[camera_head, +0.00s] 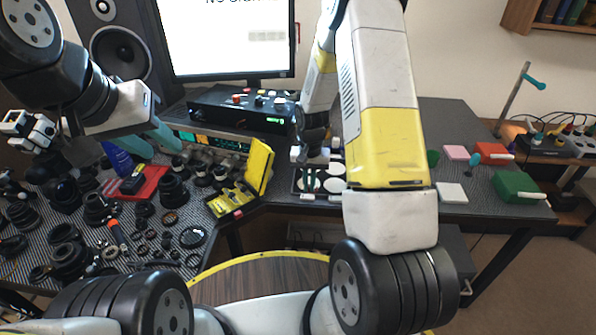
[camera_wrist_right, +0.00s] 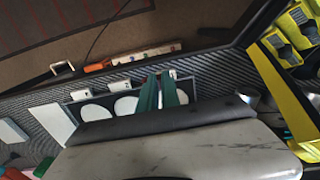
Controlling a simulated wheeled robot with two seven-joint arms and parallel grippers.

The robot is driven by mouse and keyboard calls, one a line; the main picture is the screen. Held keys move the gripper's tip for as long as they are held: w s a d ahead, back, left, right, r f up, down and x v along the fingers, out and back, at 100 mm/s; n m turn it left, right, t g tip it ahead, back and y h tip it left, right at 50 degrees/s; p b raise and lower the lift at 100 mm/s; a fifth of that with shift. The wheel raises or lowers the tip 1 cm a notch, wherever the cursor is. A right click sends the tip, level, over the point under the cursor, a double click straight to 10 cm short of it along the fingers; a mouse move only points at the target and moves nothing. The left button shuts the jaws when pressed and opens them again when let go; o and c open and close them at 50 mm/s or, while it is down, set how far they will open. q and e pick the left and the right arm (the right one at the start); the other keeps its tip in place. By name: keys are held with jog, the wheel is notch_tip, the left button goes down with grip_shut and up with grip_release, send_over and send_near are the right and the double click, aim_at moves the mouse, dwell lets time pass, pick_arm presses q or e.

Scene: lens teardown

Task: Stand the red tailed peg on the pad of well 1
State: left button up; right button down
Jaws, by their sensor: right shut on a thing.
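My right gripper (camera_wrist_right: 160,88) shows two green fingers close together over a dark tray (camera_wrist_right: 77,103) with round white pads (camera_wrist_right: 95,112). It also shows in the head view (camera_head: 308,172), pointing down at the tray (camera_head: 296,184). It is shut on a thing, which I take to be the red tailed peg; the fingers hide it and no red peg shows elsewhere. Small white tags (camera_wrist_right: 118,86) stand along the tray's edge; their numbers are too small to read, so I cannot tell which is well 1.
A yellow open case (camera_head: 232,198) stands left of the tray. Many black lens parts (camera_head: 95,208) crowd the left bench. A white block (camera_head: 452,193) and a green box (camera_head: 515,187) lie to the right. A monitor (camera_head: 225,40) stands at the back.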

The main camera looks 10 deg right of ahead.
jog(key=shift+w+a+f, duration=0.1)
jog(key=shift+w+f, duration=0.05)
jog(key=shift+w, duration=0.3)
jog(key=shift+w+a+f, duration=0.1)
jog(key=shift+w+f, duration=0.05)
jog(key=shift+w, duration=0.3)
jog(key=shift+f, duration=1.55)
jog(key=shift+f, duration=0.2)
jog(key=c, duration=1.6)
grip_release()
jog(key=shift+o, duration=0.2)
jog(key=shift+r, duration=0.1)
notch_tip(320, 180, up, 12)
jog(key=r, duration=0.1)
notch_tip(320, 180, up, 8)
jog(key=t, duration=0.1)
send_over(306, 197)
jog(key=s, duration=0.3)
jog(key=s+a+r+n+t+y, duration=0.2)
jog(key=s+r+t, duration=0.3)
jog(key=s+r, duration=1.2)
jog(key=s+n, duration=0.1)
jog(key=s, duration=0.3)
jog(key=shift+s+r+n, duration=0.15)
jog(key=shift+s+n, duration=0.05)
jog(key=shift+n, duration=0.2)
